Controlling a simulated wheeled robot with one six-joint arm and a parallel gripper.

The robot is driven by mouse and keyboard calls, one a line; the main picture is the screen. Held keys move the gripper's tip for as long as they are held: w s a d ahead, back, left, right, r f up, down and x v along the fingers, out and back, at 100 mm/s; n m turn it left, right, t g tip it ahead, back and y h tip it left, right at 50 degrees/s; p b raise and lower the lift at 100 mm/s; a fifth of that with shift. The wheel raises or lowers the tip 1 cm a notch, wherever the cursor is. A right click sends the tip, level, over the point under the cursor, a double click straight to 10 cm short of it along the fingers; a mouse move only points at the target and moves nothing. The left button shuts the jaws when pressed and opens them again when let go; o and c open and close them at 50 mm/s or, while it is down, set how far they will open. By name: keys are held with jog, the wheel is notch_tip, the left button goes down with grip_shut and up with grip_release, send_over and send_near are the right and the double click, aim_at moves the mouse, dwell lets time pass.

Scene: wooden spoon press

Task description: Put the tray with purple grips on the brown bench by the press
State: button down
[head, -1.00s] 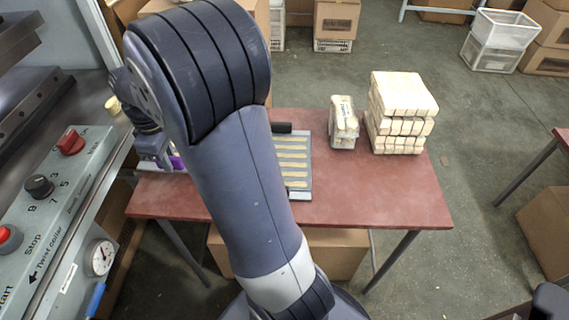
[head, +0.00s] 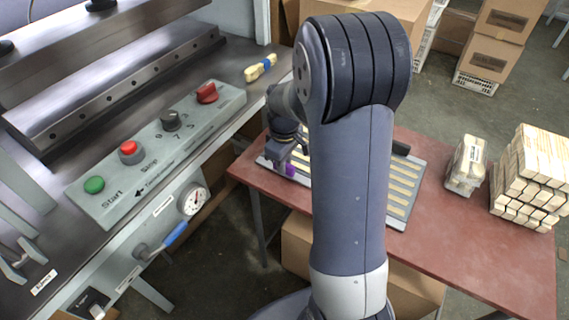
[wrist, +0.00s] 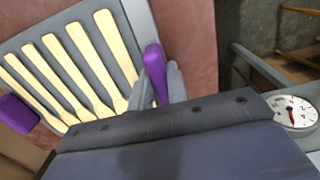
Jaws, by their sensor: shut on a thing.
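The tray with purple grips (wrist: 62,28) fills the upper left of the wrist view, with several pale wooden pieces in a row on it. One purple grip (wrist: 17,115) shows on its left side. My gripper (wrist: 160,88) is shut on the other purple grip (wrist: 153,62). In the head view that grip (head: 290,170) shows purple under my gripper (head: 286,160); my arm hides most of this tray. The tray is over the reddish-brown bench (head: 470,245), beside the press (head: 120,85). I cannot tell whether it touches the bench top.
A grey tray part with pale pieces (head: 402,190) and a black grip (head: 400,147) shows right of my arm. Wooden bundles (head: 466,165) and a larger stack (head: 535,175) stand on the bench's right. The control panel (head: 155,150) and gauge (head: 193,199) are left.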

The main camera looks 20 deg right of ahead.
jog(key=shift+f, duration=0.2)
jog(key=c, duration=1.4)
grip_release()
jog(key=shift+o, duration=0.2)
jog(key=shift+r, duration=0.1)
notch_tip(320, 180, up, 12)
jog(key=p, duration=0.1)
jog(key=shift+p, duration=0.3)
jog(key=shift+r, duration=0.1)
